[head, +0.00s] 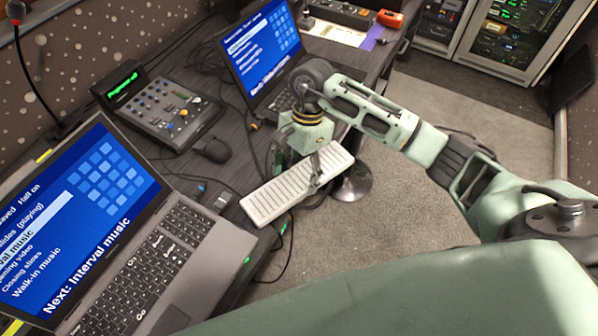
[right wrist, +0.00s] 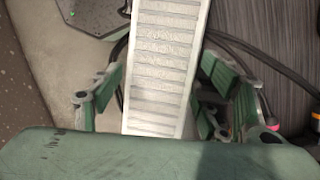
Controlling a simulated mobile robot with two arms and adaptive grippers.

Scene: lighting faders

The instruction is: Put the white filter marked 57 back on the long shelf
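A long white slatted panel (head: 283,193) lies slantwise at the front edge of the desk in the head view. I cannot read a number on it, so I cannot tell if it is the filter marked 57. My right gripper (head: 316,172) is over it, pointing down. In the right wrist view the panel (right wrist: 163,70) runs between the gripper's two fingers (right wrist: 162,85), with narrow gaps at both sides, so the gripper looks open around it. The palm side hides its near end. I cannot make out the long shelf. My left gripper is not in view.
Two laptops (head: 165,255) (head: 262,50) stand on the dark desk, with a fader console (head: 160,110) and a black mouse (head: 211,149) between them. Loose cables run near the panel. A round chair or stool base (head: 353,184) and an equipment rack (head: 510,35) stand on the carpet.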

